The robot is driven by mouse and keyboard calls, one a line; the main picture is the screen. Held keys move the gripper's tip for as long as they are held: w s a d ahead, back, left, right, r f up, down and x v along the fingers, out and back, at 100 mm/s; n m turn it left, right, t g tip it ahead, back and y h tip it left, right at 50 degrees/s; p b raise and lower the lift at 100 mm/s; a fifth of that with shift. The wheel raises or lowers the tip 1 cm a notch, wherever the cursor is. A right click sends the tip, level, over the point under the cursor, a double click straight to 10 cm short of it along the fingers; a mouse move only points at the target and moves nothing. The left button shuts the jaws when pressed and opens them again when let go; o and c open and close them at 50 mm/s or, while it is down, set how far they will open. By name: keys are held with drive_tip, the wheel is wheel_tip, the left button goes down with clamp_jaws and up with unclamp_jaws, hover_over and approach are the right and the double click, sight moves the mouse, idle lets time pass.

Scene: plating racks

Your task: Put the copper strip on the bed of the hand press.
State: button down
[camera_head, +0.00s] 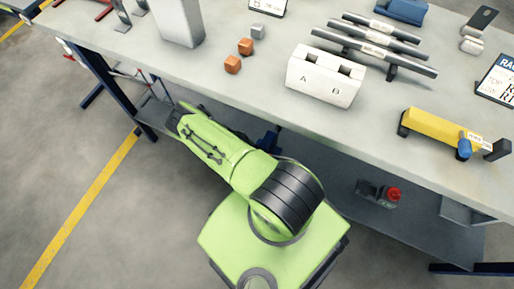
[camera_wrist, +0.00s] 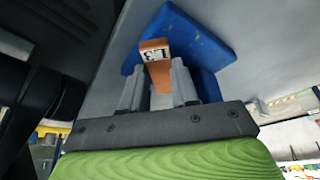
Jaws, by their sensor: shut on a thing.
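In the wrist view, my gripper (camera_wrist: 157,88) is shut on the copper strip (camera_wrist: 154,45). The strip stands out beyond the grey fingers, and its end carries a white label with dark characters. A blue angular body (camera_wrist: 203,45) lies behind the strip; I cannot tell whether they touch or whether it belongs to the hand press. In the head view my gripper and the strip are hidden. A small blue part (camera_head: 268,140) shows behind my arm at the bench's front edge. I cannot clearly identify the press or its bed.
The grey bench (camera_head: 200,65) holds two copper-coloured cubes (camera_head: 232,64), a grey cube (camera_head: 258,31), a white block marked A and B (camera_head: 322,82), dark bars (camera_head: 372,50), a yellow bar-shaped piece (camera_head: 437,127) and a blue box (camera_head: 403,10). A red-capped item (camera_head: 380,194) sits on the lower shelf.

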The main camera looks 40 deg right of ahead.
drive_tip(key=shift+f, duration=0.25)
drive_tip(key=shift+f, duration=0.25)
drive_tip(key=c, duration=0.8)
unclamp_jaws()
drive_tip(key=shift+a, duration=0.1)
drive_tip(key=shift+c, duration=0.2)
drive_tip(key=p+v, duration=0.4)
drive_tip(key=v, duration=0.9)
drive_tip(key=shift+d, duration=0.2)
drive_tip(key=shift+s, duration=0.15)
